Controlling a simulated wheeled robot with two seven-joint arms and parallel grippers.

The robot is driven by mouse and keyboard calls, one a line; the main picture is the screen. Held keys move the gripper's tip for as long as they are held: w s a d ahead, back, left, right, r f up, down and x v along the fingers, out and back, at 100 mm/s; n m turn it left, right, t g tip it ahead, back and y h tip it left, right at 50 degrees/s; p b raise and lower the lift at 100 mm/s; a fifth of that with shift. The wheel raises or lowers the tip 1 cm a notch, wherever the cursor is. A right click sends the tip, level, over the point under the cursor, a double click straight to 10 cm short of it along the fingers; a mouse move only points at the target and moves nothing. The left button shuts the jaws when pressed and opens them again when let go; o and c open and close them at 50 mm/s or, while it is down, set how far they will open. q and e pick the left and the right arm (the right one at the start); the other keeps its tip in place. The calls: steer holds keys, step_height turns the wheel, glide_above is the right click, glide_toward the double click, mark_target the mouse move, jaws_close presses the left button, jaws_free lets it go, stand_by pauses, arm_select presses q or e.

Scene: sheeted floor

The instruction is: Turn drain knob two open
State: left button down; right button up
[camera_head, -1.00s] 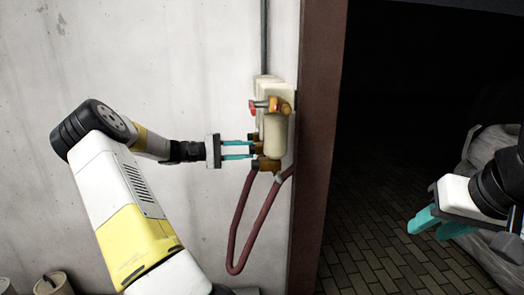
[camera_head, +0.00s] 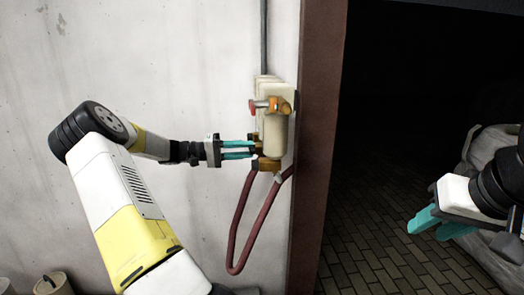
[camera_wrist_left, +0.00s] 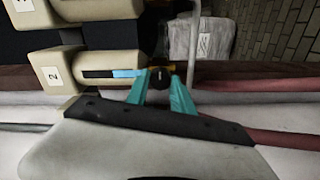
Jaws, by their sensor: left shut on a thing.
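The drain unit is a set of cream cylinders (camera_head: 275,135) on the wall beside the doorway, with brass fittings and a red knob (camera_head: 257,104) at the top. In the left wrist view a cream cylinder labelled "2" (camera_wrist_left: 105,62) ends near a small dark knob (camera_wrist_left: 160,79), which I take as drain knob two. My left gripper (camera_head: 255,149) reaches it from the left. Its teal fingers (camera_wrist_left: 161,88) are shut on the dark knob, one on each side. The knob is mostly hidden in the head view. My right gripper (camera_head: 436,226) hangs empty at the right, its fingers apart.
A dark red hose (camera_head: 238,235) loops below the unit. A brown door frame (camera_head: 315,130) stands just right of it, with a dark doorway and brick floor (camera_head: 375,250) beyond. A grey wrapped object (camera_head: 490,145) is behind my right gripper. The wall (camera_head: 170,50) at left is bare.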

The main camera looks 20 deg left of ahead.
arm_select(q)
steer(key=c, duration=1.1)
jaws_free()
steer(key=v, duration=0.7)
steer(key=shift+s+a, duration=0.2)
steer(key=shift+a, duration=0.15)
steer(key=shift+s, duration=0.1)
